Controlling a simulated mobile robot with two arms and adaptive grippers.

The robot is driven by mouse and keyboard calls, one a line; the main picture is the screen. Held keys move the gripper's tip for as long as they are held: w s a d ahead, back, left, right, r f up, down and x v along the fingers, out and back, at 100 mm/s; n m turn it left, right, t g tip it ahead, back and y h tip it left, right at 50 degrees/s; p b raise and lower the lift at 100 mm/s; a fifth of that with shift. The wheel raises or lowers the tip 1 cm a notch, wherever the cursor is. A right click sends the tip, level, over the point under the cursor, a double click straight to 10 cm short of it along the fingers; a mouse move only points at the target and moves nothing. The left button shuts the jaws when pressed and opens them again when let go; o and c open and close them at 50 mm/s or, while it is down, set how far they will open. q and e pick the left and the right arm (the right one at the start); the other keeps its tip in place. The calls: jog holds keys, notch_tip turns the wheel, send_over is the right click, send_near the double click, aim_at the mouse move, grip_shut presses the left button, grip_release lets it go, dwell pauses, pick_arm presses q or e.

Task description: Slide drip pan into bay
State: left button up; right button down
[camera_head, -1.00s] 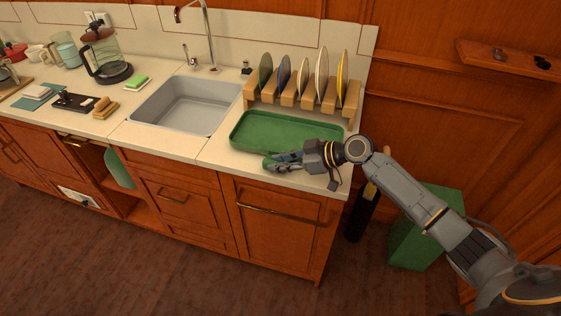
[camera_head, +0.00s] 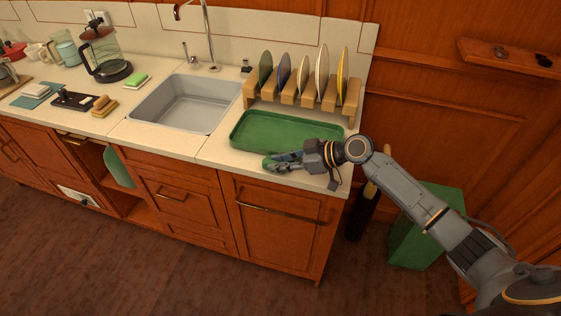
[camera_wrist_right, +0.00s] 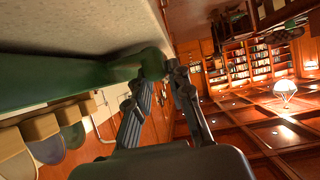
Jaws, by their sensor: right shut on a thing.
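The green drip pan (camera_head: 285,131) lies on the counter in front of the dish rack, to the right of the sink. My right gripper (camera_head: 272,162) is at the pan's front edge, low over the counter, and is shut on it. In the right wrist view the green pan (camera_wrist_right: 70,82) runs from the left into the fingers of my right gripper (camera_wrist_right: 165,75). The dish rack (camera_head: 300,98) stands directly behind the pan and holds several plates upright. My left gripper is not in view.
The grey sink (camera_head: 186,103) is to the left of the pan. A glass coffee press (camera_head: 105,58), a green sponge (camera_head: 137,80) and a black tray (camera_head: 73,100) are farther left.

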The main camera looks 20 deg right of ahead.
jog(key=shift+f, duration=0.15)
jog(key=c, duration=1.1)
grip_release()
jog(key=shift+d, duration=0.1)
jog(key=v, duration=1.2)
